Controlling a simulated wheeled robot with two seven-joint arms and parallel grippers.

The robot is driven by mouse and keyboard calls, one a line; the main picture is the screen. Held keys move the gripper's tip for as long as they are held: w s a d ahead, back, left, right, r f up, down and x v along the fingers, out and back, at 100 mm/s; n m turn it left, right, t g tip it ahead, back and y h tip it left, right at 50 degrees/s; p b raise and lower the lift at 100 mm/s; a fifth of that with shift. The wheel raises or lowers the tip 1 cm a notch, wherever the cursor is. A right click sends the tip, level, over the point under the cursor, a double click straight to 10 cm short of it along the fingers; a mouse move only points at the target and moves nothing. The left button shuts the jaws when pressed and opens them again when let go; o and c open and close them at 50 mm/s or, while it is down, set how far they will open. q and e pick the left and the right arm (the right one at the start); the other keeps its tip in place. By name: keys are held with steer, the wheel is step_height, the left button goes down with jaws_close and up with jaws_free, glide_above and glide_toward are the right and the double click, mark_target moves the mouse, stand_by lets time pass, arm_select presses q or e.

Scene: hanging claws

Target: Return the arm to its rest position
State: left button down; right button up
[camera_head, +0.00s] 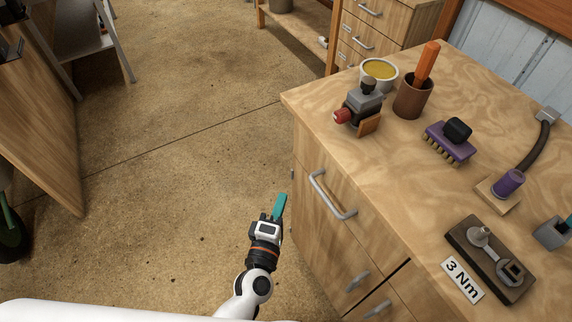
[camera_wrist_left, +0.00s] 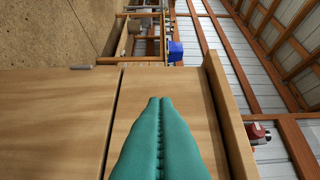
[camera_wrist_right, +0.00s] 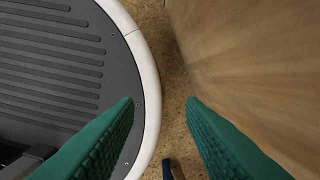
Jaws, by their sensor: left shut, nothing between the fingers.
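My left gripper (camera_head: 281,204) is in front of the wooden cabinet's drawer side, over the floor and left of the drawer handle. Its teal fingers are shut together with nothing between them. They also show closed in the left wrist view (camera_wrist_left: 160,102), with wooden cabinet faces behind them. My right gripper (camera_wrist_right: 161,101) shows only in the right wrist view. Its two teal fingers are wide apart and empty, low over the floor between my rounded base and a wooden panel (camera_wrist_right: 250,60).
The workbench (camera_head: 330,110) carries a yellow-filled bowl (camera_head: 379,72), a brown cup (camera_head: 412,98) with an orange handle, a grey vise-like device (camera_head: 363,104), a purple brush (camera_head: 450,143) and a "3 Nm" plate (camera_head: 462,279). A drawer handle (camera_head: 331,197) juts out.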

arm_select(q)
steer(key=s+a+f+m+g, duration=0.2)
steer(key=s+f+m+g, duration=0.15)
steer(key=f, duration=0.65)
steer(key=s+a+f+m+g, duration=0.2)
steer(key=s+f+m, duration=0.25)
steer(key=f, duration=0.55)
steer(key=s+a+f+m+g, duration=0.25)
steer(key=s+f, duration=0.25)
steer(key=f, duration=0.5)
steer(key=s+a+f+m+g+y, duration=0.1)
steer(key=s+a+f+m+g, duration=0.3)
steer(key=s, duration=0.7)
steer(key=s+a+f+m+g+y, duration=0.2)
steer(key=s+a+f+m+g, duration=0.1)
steer(key=s+a+f, duration=0.5)
steer(key=s+f+g, duration=0.1)
steer(key=s, duration=0.2)
steer(key=shift+a+f+m+g, duration=0.15)
steer(key=shift+a+m+g, duration=0.15)
steer(key=shift+m, duration=0.05)
